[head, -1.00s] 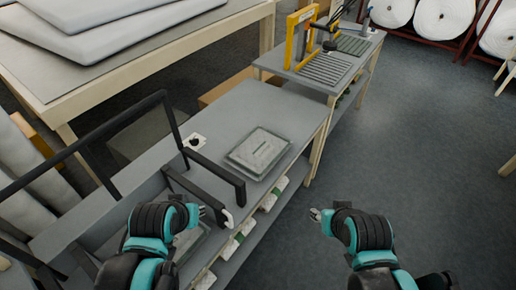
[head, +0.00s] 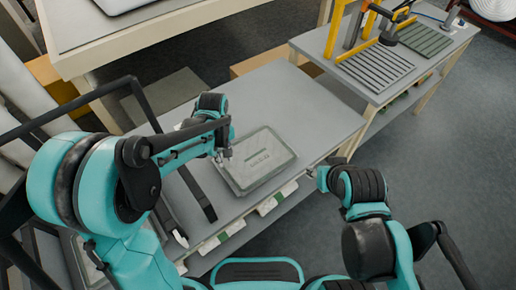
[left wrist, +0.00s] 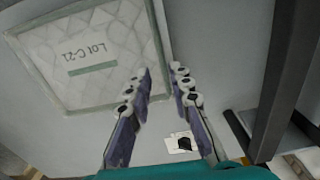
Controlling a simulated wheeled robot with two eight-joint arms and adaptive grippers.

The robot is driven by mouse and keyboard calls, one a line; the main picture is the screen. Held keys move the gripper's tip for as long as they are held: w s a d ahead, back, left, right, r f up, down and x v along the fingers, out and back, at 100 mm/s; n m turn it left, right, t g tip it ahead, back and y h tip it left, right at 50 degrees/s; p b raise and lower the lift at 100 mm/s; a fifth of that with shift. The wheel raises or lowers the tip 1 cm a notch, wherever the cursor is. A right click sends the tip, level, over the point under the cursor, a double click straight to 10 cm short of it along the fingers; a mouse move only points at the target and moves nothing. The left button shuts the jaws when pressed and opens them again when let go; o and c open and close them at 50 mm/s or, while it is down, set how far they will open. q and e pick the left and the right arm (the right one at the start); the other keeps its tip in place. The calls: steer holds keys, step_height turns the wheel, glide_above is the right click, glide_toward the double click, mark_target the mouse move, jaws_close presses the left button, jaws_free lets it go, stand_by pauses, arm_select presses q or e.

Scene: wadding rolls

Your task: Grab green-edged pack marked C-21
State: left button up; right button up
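A flat, clear-wrapped pack (head: 262,160) with a greenish edge lies on the grey table. In the left wrist view the pack (left wrist: 85,62) reads "LOT C-21" above a short green bar. My left gripper (head: 224,156) is just beside the pack's left edge in the head view.
The grey table (head: 305,105) is clear behind and right of the pack. A black bar frame (head: 195,190) stands left of the pack. A side bench (head: 375,80) carries a slatted plate and a yellow-framed device.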

mark_target(228, 172)
arm_select(q)
steer(key=shift+w+d+f, duration=0.1)
steer(key=shift+f, duration=0.35)
steer(key=shift+s+f+b, duration=0.2)
steer(key=shift+f+b, duration=0.55)
steer(key=shift+f, duration=0.5)
step_height(228, 172, down, 4)
steer(key=shift+s+r+b, duration=0.15)
steer(key=shift+b, duration=0.9)
steer(key=shift+f, duration=0.45)
steer(key=shift+r, duration=0.1)
jaws_close()
